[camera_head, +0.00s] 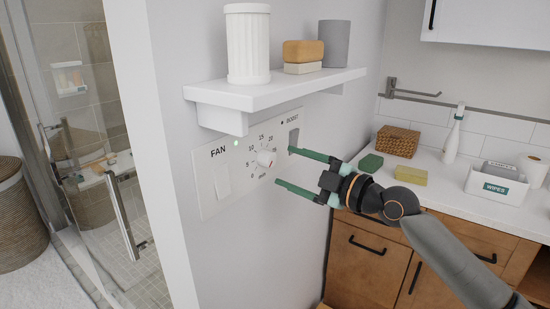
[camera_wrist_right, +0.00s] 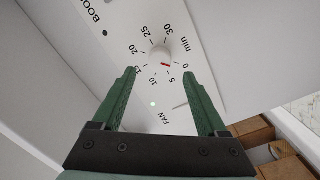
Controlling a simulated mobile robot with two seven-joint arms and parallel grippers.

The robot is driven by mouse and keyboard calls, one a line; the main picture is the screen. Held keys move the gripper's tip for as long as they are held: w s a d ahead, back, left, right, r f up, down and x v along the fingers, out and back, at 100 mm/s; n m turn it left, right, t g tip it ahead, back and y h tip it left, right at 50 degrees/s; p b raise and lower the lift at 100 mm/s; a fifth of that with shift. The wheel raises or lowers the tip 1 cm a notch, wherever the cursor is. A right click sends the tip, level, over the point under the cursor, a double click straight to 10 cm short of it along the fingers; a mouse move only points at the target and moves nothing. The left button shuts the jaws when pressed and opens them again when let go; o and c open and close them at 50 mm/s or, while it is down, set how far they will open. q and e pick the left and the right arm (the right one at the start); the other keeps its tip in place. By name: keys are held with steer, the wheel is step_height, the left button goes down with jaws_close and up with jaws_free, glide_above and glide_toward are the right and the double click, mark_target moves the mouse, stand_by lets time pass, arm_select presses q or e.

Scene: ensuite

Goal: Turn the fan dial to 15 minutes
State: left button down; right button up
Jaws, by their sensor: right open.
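The fan dial (camera_head: 265,158) is a white round knob on a white wall panel (camera_head: 208,200), with minute numbers around it. In the right wrist view, the dial (camera_wrist_right: 160,53) has a red mark on the side of 0 and 5. My right gripper (camera_head: 283,166) is open and empty, pointing at the panel. Its fingertips are in front of and to the right of the dial in the head view. In the right wrist view, the open fingers (camera_wrist_right: 159,72) frame the dial's lower side, and I see no contact. My left gripper is out of view.
A white shelf (camera_head: 270,92) juts out just above the panel, holding a ribbed cup (camera_head: 247,45), soap and a grey cup. A counter (camera_head: 440,195) with several items stands at right.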

mark_target(272, 160)
steer(key=shift+x, duration=2.45)
steer(key=shift+c, duration=0.3)
jaws_close()
